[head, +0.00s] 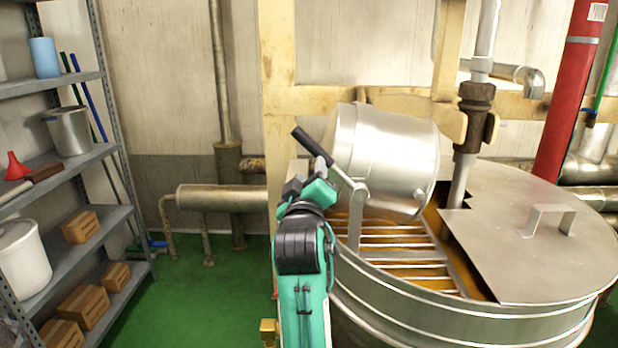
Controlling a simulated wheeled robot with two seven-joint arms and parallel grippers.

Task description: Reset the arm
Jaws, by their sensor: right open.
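My right arm comes up from the bottom centre, and its gripper (308,184) is open just below and left of a metal lever with a black grip (308,142). The picture does not show clearly whether a finger touches the lever. The lever joins a bracket beside a shiny metal pot (390,155), which lies tilted over the bars of a large round kettle (460,325). Orange-brown contents show beneath the bars. My left gripper is out of view.
A metal half lid (535,255) with a handle covers the kettle's right side. A shelf (75,165) with boxes, a pot and a red funnel (16,166) stands at left. Pipes and a beige frame stand behind. Green floor (195,300) is clear between shelf and kettle.

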